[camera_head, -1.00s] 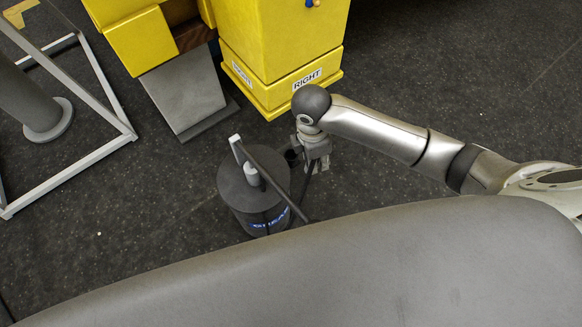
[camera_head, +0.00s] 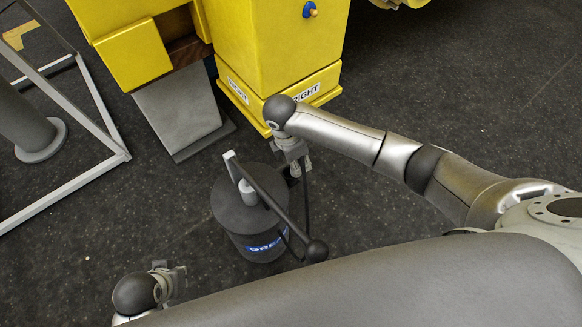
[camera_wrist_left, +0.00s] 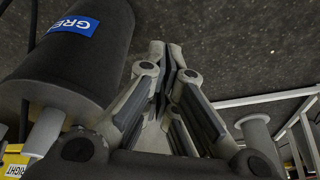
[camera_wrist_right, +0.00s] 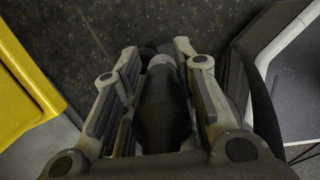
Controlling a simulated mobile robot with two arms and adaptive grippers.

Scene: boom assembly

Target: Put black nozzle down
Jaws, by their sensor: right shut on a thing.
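The black nozzle (camera_wrist_right: 163,112) lies between the fingers of my right gripper (camera_wrist_right: 158,52) in the right wrist view. In the head view my right gripper (camera_head: 297,168) is just right of the dark grease pump (camera_head: 240,215), above the floor, and mostly hides the nozzle. A black hose (camera_head: 305,205) hangs below that gripper beside the pump. My left gripper (camera_head: 176,283) is at the lower left of the head view, near the pump. In the left wrist view its fingertips (camera_wrist_left: 168,50) are together with nothing between them, and the pump (camera_wrist_left: 75,60) is close by.
A yellow block marked RIGHT (camera_head: 275,60) stands behind my right gripper. A grey slanted leg (camera_head: 180,110) is left of it. A metal frame (camera_head: 95,105) stands at the left. Dark floor (camera_head: 440,100) is clear on the right.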

